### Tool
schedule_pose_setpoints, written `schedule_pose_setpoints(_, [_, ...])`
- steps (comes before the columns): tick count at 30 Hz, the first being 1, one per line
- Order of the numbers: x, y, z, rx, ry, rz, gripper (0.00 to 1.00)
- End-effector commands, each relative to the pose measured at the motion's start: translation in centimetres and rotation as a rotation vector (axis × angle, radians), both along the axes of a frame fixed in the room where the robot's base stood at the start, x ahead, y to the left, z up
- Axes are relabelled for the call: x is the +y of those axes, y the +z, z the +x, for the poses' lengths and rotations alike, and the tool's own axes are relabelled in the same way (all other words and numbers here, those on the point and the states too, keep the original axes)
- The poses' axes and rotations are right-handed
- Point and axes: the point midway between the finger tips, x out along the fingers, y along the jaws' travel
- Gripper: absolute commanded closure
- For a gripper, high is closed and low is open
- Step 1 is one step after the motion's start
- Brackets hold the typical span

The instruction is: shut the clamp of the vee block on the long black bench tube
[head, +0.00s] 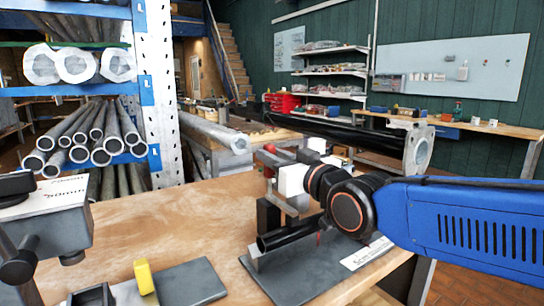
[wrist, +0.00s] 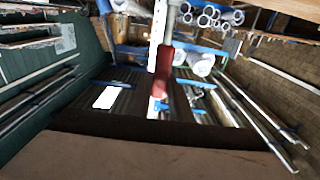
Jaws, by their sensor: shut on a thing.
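The vee block (head: 257,259) stands on a dark grey base plate (head: 325,268) at the front of the wooden bench. A black tube (head: 285,238) lies in it, with its open end toward the left front; my wrist hides its far part. The clamp's red handle (head: 268,157) shows above and behind the block, beside my gripper's pale fingers (head: 284,174). In the wrist view the red handle (wrist: 163,72) is in the middle, below a pale metal bar. My gripper is shut on the red handle, above the tube. Whether the clamp touches the tube is hidden.
A grey device (head: 45,225) stands at the left, near a yellow block (head: 144,277) on a dark plate. A rack of pipes (head: 85,140) rises behind. A large flanged black tube (head: 345,132) crosses behind my wrist. Bare bench top lies left of the vee block.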

Motion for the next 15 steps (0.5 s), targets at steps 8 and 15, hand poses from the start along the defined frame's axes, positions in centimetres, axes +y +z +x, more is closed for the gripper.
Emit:
schedule_pose_setpoints(8, [0.00, -0.08, 0.03, 0.002, 0.000, -0.001, 0.62])
schedule_pose_setpoints(15, [-0.02, -0.03, -0.02, 0.001, 0.000, -0.001, 0.62])
